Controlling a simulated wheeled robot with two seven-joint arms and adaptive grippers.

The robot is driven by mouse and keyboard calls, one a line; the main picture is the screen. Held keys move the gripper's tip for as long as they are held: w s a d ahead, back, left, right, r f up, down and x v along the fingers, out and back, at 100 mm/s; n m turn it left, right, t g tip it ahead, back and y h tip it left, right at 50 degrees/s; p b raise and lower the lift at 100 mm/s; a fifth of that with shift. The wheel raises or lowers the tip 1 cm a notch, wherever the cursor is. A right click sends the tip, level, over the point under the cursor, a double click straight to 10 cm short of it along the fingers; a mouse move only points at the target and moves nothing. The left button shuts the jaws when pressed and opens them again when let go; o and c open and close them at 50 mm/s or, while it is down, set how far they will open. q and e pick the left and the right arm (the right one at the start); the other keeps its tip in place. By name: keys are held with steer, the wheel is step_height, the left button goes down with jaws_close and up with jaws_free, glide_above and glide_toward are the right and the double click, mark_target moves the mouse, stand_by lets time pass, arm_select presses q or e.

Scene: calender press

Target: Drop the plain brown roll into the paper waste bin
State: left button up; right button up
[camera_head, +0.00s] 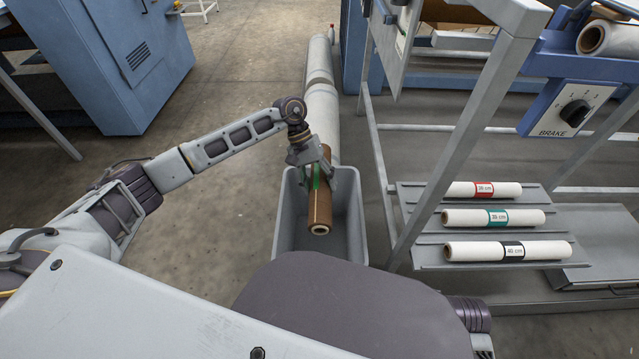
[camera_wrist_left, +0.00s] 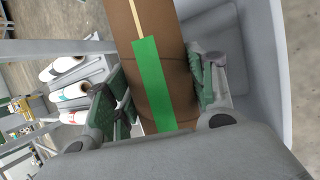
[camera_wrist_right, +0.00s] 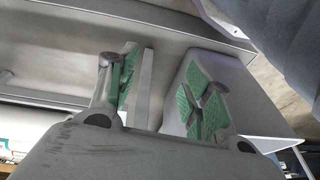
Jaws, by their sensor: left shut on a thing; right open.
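The brown roll (camera_head: 321,208) has a bare core end facing me and a pale lengthwise line. A green strip (camera_wrist_left: 152,85) lies along it in the left wrist view. My left gripper (camera_head: 313,172) is shut on the roll, one finger on each side; its fingers also show in the left wrist view (camera_wrist_left: 160,95). The roll is over the mouth of the grey waste bin (camera_head: 282,236); I cannot tell how deep its lower end sits. The bin's pale wall (camera_wrist_left: 262,60) shows beside it. My right gripper (camera_wrist_right: 165,88) is open and empty, seen only in the right wrist view.
A metal rack frame (camera_head: 468,118) stands right of the bin. Its tray (camera_head: 425,255) holds white rolls with red (camera_head: 460,189), teal (camera_head: 460,217) and black (camera_head: 470,251) labels. A long pale roller (camera_head: 321,115) lies behind the bin. Floor left of the bin is clear.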

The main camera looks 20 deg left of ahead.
arm_select(q)
steer(key=shift+f, duration=0.15)
steer(key=shift+f+b, duration=0.45)
steer(key=shift+f, duration=1.3)
step_height(320, 180, down, 9)
steer(key=b, duration=0.6)
steer(key=shift+b, duration=0.3)
arm_select(e)
steer(key=a+f+t+y, duration=0.2)
steer(key=a+f, duration=0.1)
steer(key=f, duration=0.6)
steer(key=shift+w+a+m+t, duration=0.3)
steer(key=shift+w, duration=0.15)
